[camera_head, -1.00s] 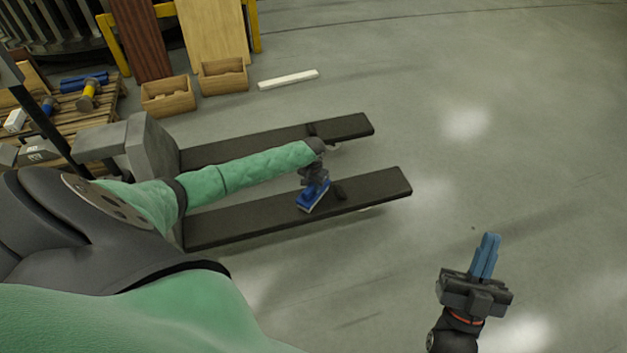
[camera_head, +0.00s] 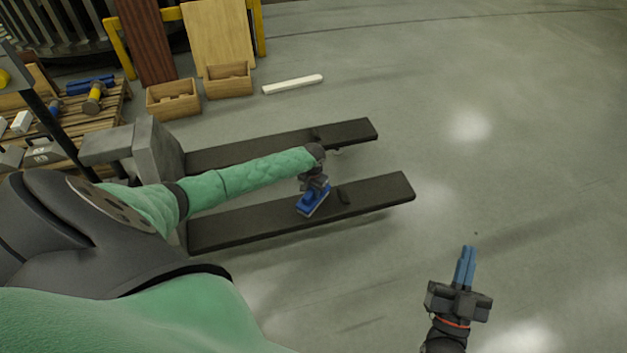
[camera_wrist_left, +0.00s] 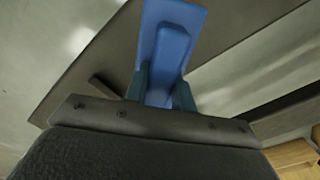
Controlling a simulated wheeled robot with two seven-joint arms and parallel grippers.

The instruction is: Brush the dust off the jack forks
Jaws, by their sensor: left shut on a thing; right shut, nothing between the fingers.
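Two dark jack forks lie side by side above the floor: the near fork (camera_head: 255,220) and the far fork (camera_head: 350,132). My left gripper (camera_head: 314,185) is shut on a blue brush (camera_head: 314,202). In the left wrist view the brush (camera_wrist_left: 172,50) is between the fingers over the fork (camera_wrist_left: 90,70). No dust can be made out on the forks. My right gripper (camera_head: 465,268) is shut and empty over the floor at lower right.
The grey jack body (camera_head: 158,150) joins the forks at left. A pallet (camera_head: 100,105) with tools is at left. The floor to the right is clear.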

